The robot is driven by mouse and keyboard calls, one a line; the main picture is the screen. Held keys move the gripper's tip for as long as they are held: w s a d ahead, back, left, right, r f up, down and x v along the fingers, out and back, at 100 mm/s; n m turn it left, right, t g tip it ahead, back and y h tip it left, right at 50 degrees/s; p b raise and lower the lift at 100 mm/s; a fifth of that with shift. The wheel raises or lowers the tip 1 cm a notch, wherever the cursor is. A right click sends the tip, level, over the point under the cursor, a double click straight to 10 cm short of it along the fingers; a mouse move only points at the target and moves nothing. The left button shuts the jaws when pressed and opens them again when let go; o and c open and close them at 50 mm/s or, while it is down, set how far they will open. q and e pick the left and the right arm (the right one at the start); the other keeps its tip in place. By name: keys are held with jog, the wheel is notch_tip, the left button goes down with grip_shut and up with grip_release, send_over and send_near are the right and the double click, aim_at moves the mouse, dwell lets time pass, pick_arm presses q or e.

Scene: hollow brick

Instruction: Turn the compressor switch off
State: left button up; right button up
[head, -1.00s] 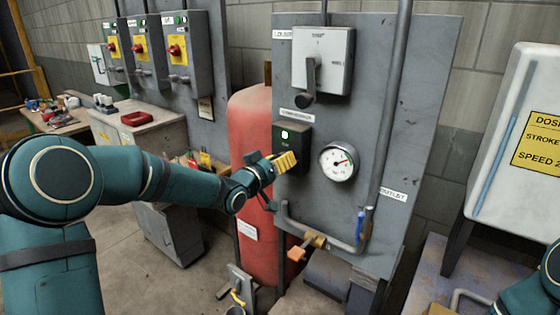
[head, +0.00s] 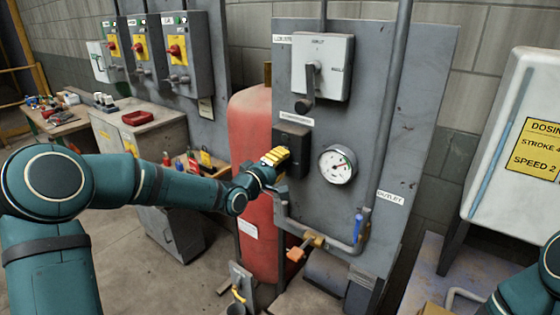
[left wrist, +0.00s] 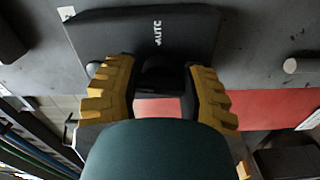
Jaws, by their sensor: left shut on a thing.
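The compressor switch (head: 293,137) is a dark box on the grey panel, under a white label and left of the round gauge. No lit lamp shows on it. My left gripper (head: 274,157), with yellow ribbed fingers, is at the lower front of the box and covers part of it. In the left wrist view, the box (left wrist: 190,35) bears the word AUTO, and a black knob (left wrist: 160,75) sits between the fingers. My left gripper (left wrist: 160,92) is shut on this knob. The knob's exact setting is hard to read. My right gripper is not in view.
The pressure gauge (head: 337,164) is close on the right. A grey lever isolator (head: 322,68) is above. A pipe with a blue-handled valve (head: 358,228) runs below, and a red tank (head: 252,130) stands behind the panel's left edge.

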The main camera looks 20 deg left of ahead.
pick_arm(q)
jog(key=shift+n+p, duration=0.3)
jog(key=shift+n, duration=0.8)
jog(key=o, duration=1.2)
jog(key=v, duration=1.2)
jog(key=shift+d, duration=0.1)
